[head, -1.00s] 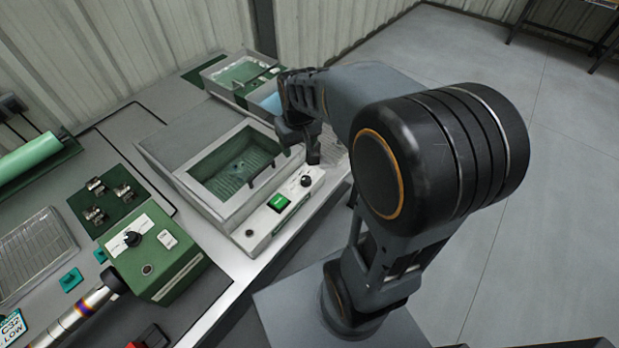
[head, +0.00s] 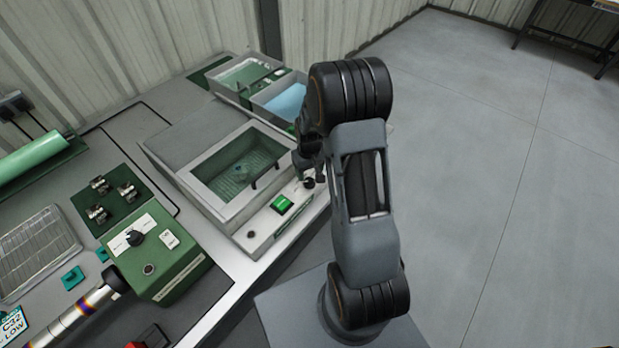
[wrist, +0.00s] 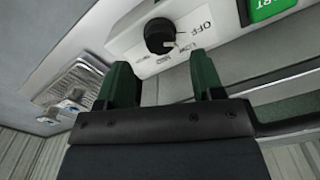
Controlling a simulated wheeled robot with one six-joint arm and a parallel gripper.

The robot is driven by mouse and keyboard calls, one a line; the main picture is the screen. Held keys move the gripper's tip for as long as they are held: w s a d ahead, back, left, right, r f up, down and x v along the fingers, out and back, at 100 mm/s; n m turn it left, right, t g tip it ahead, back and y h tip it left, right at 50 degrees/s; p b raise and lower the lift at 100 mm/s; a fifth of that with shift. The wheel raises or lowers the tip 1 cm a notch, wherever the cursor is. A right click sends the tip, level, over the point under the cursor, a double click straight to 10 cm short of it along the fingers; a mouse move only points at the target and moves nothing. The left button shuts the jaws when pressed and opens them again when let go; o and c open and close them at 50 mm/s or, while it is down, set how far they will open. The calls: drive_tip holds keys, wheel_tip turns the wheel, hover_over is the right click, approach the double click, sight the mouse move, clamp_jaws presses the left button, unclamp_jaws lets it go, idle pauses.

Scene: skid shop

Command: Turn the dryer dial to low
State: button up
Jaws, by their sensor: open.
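A black round dial (wrist: 160,36) is on the light front panel of a basin machine (head: 213,170). In the wrist view its white pointer mark faces down and right, near the printed labels; "OFF" is readable to its right and the smaller labels are too blurred to read surely. The same dial (head: 308,182) shows in the head view at the panel's right end. My gripper (wrist: 164,72) is open and empty, its two green fingers apart, just short of the dial and not touching it. In the head view my arm partly hides the gripper.
A green START button (head: 282,204) sits left of the dial on that panel. A green box (head: 168,268) with its own black knob (head: 135,238) stands further left. A tray with blue contents (head: 287,103) is behind my arm. Open floor lies right.

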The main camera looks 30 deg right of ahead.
sight(309, 180)
drive_tip(key=shift+f, duration=2.25)
drive_tip(key=c, duration=0.9)
drive_tip(key=shift+m, duration=0.3)
drive_tip(key=m+b, duration=0.1)
drive_tip(key=m, duration=0.1)
drive_tip(key=shift+f+m+b, duration=0.1)
drive_tip(key=shift+m+b, duration=0.2)
drive_tip(key=shift+m, duration=0.1)
drive_tip(key=shift+m+b, duration=0.8)
drive_tip(key=shift+m, duration=1.3)
